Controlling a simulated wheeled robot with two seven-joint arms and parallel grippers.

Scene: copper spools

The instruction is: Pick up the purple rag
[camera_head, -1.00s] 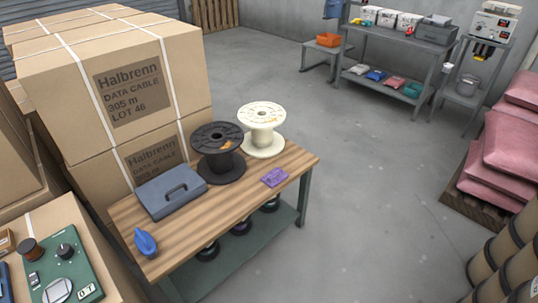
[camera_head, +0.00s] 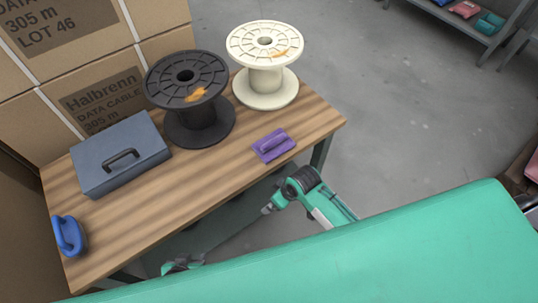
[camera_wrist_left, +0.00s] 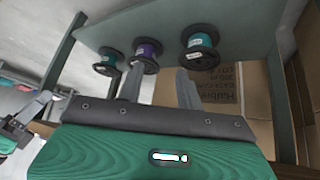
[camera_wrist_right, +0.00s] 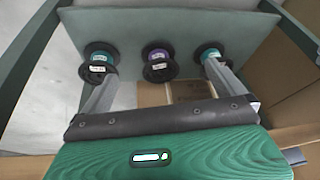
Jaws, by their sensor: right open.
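The purple rag (camera_head: 272,146) lies on the wooden workbench (camera_head: 220,170) near its right front edge, with a raised fold on top. My left gripper (camera_head: 182,265) is low in front of the bench, partly hidden by my own green body. Its fingers stand apart and empty in the left wrist view (camera_wrist_left: 158,88). My right gripper (camera_wrist_right: 160,88) is open with nothing between its fingers. Its arm shows below the bench's right front edge in the head view. Both grippers are clear of the rag, and neither wrist view shows it.
A black spool (camera_head: 190,115) and a cream spool (camera_head: 266,75) stand behind the rag. A grey-blue case (camera_head: 118,155) and a blue object (camera_head: 70,235) are at the left. Small spools (camera_wrist_right: 158,65) are on the lower shelf. Bench around the rag's front is clear.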

